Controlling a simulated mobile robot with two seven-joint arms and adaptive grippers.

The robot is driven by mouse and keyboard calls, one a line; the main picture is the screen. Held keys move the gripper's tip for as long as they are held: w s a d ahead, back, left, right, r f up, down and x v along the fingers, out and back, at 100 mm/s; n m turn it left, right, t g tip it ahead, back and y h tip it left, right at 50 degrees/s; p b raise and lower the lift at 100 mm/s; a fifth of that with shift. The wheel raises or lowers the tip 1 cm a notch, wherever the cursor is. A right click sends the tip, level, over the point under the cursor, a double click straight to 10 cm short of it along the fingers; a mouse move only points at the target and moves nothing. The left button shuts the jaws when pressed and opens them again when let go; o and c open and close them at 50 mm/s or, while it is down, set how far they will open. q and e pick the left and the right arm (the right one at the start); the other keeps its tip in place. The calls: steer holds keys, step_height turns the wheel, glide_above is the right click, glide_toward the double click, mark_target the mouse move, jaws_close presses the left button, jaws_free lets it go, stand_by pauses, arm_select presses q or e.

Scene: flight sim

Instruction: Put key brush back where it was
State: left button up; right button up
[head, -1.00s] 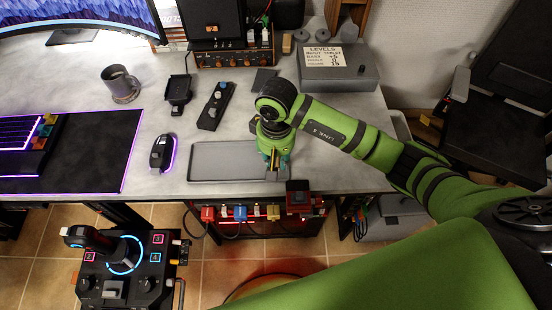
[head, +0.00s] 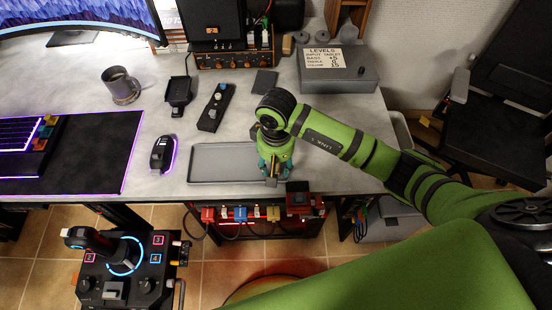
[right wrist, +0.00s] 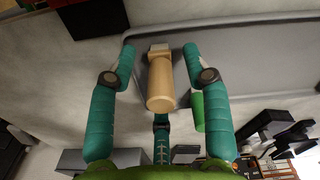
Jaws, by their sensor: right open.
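The fingers stand apart on either side, with gaps to the brush. The brush's pale end is close to the grey tray's rim; I cannot tell whether it touches it. In the head view my right gripper (head: 273,175) points down at the right end of the grey tray (head: 215,180), near the desk's front edge, and largely hides the brush. My left gripper is out of view.
A mouse (head: 162,154) is left of the tray. A black controller (head: 215,107), a small dark pad (head: 264,82) and a grey box (head: 340,72) are behind.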

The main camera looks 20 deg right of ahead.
steer(key=shift+r, duration=0.3)
step_height(320, 180, up, 10)
steer(key=shift+r+b, duration=0.25)
steer(key=shift+b, duration=0.9)
steer(key=shift+s+r, duration=0.1)
steer(key=shift+r, duration=0.5)
